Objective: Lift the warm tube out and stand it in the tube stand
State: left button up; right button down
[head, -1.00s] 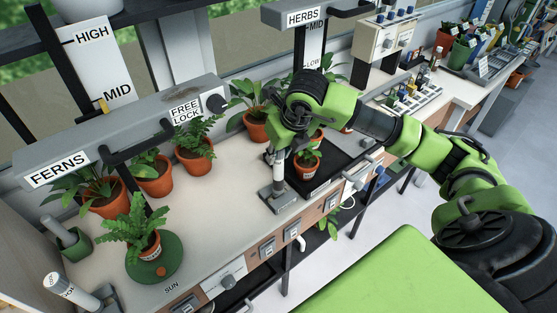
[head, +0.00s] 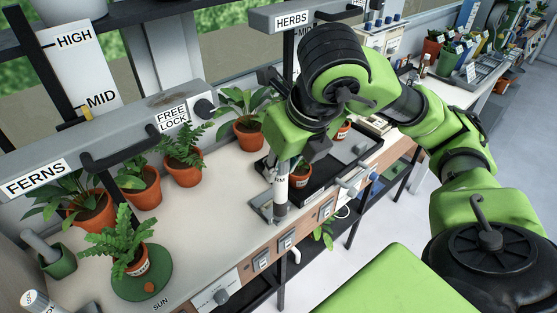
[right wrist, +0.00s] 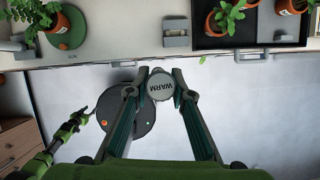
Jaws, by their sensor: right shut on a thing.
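The warm tube (head: 281,190) is a slim white and grey cylinder, upright in the head view below my right gripper. Its round grey top, marked WARM (right wrist: 160,87), sits between the two fingertips of my right gripper (right wrist: 160,76), which is shut on it. In the right wrist view the tube top appears against the floor, in front of the bench edge. A grey holder (right wrist: 176,32) stands on the bench by the dark tray; I cannot tell if it is the tube stand. My left arm seems to show at the left there, its gripper too small to judge.
A fern in a pot stands on a green round mat (head: 142,286). A green cup (head: 58,264) and a white cylinder (head: 36,300) are at the lower left. A black tray (head: 318,176) holds potted plants. The FERNS rail (head: 110,136) overhangs the bench. The bench middle is clear.

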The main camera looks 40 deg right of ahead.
jog(key=shift+r+p, duration=1.25)
jog(key=shift+r, duration=0.4)
